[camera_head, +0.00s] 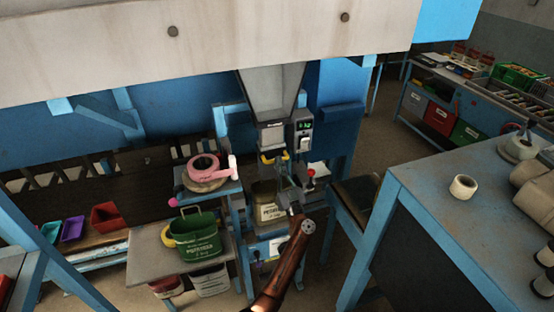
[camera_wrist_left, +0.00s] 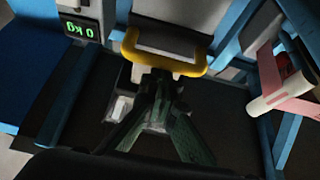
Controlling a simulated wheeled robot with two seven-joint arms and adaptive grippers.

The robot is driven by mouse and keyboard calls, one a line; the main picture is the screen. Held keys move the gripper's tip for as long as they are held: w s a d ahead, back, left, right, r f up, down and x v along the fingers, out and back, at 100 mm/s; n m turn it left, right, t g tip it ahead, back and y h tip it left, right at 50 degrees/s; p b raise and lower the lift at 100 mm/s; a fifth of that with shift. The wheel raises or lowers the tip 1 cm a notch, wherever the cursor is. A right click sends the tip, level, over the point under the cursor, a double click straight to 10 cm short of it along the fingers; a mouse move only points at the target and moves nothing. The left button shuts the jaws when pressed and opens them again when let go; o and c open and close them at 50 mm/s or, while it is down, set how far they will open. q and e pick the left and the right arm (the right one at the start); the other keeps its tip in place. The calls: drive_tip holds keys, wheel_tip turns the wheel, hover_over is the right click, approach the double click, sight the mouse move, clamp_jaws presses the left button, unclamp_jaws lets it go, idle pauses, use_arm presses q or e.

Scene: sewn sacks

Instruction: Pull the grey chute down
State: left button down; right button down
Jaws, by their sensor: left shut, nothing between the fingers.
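The grey chute (camera_head: 270,90) hangs from the pale hopper and narrows down to a box-like spout (camera_head: 271,134). A yellow bar (camera_head: 268,158) sits at the spout's lower end. In the left wrist view the spout (camera_wrist_left: 182,12) is at the top, with the yellow bar (camera_wrist_left: 165,60) curving around its lower edge. My left gripper (camera_head: 284,165) is just below and in front of the spout. In the left wrist view its fingers (camera_wrist_left: 160,77) are shut, empty, and point at the yellow bar; I cannot tell whether they touch it. My right gripper is not in view.
A scale display (camera_head: 304,126) is right of the spout. A labelled sack (camera_head: 268,209) stands below it. A blue-framed table (camera_head: 440,194) fills the right.

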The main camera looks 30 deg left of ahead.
use_arm(q)
wheel_tip(320, 180, down, 8)
drive_tip(key=b, duration=0.2)
drive_tip(key=shift+f+b, duration=0.15)
drive_tip(key=shift+b, duration=0.15)
drive_tip(key=shift+s, duration=0.1)
wheel_tip(320, 180, up, 11)
drive_tip(key=shift+f, duration=0.15)
